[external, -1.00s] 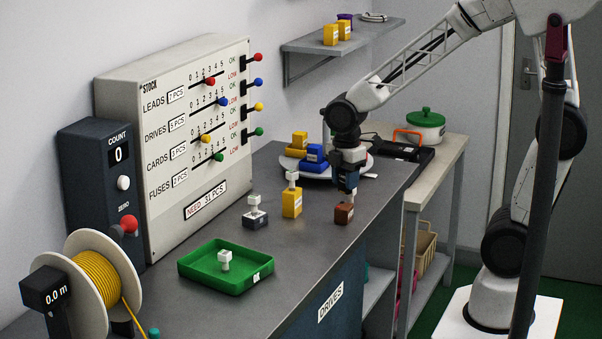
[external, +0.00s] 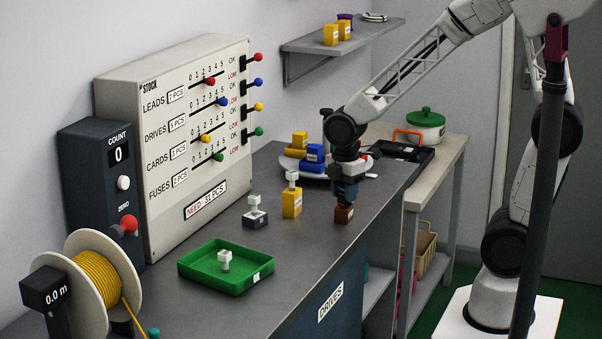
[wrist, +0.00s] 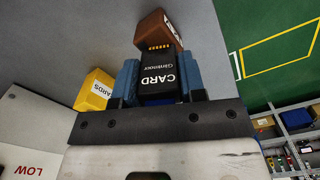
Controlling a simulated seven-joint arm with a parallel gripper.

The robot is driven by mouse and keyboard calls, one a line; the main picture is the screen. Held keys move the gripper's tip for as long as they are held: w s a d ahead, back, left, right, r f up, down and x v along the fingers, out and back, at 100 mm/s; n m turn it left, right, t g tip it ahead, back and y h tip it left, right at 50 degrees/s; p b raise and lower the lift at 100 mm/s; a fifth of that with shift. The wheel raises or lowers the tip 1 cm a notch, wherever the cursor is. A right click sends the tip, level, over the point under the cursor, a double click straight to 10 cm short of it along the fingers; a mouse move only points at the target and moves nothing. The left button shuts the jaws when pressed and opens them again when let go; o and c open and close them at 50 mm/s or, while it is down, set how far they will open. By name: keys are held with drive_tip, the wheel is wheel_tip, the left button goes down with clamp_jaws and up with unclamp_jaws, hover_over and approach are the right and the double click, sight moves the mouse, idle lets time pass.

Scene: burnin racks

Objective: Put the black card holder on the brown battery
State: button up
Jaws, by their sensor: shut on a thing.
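My gripper (external: 345,200) has blue fingers and points down over the right part of the grey bench. In the wrist view my gripper (wrist: 160,85) is shut on the black card holder (wrist: 160,72), marked CARD, with gold contacts at its far end. The brown battery (external: 344,214) stands on the bench directly below the fingertips. It also shows in the wrist view as a brown block (wrist: 153,27) just beyond the holder's end. In the external view the holder is mostly hidden by the fingers. I cannot tell whether it touches the battery.
A yellow block (external: 291,205) with a white top stands left of the battery, and a dark block (external: 257,221) further left. A green tray (external: 215,284) holds a white piece. A plate (external: 318,175) with yellow and blue pieces sits behind. Bench front is clear.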

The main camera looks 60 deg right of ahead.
drive_tip(key=shift+f, duration=0.15)
drive_tip(key=o, duration=0.9)
wheel_tip(320, 180, up, 12)
drive_tip(key=shift+r, duration=0.2)
idle(0.3)
drive_tip(key=shift+s, duration=0.1)
idle(0.5)
drive_tip(key=s+d+r+m+t, duration=0.2)
drive_tip(key=s+r+m, duration=0.1)
drive_tip(key=s+m, duration=1)
drive_tip(key=shift+s+m+t, duration=0.3)
drive_tip(key=shift+s+m, duration=0.1)
drive_tip(key=shift+s, duration=1.5)
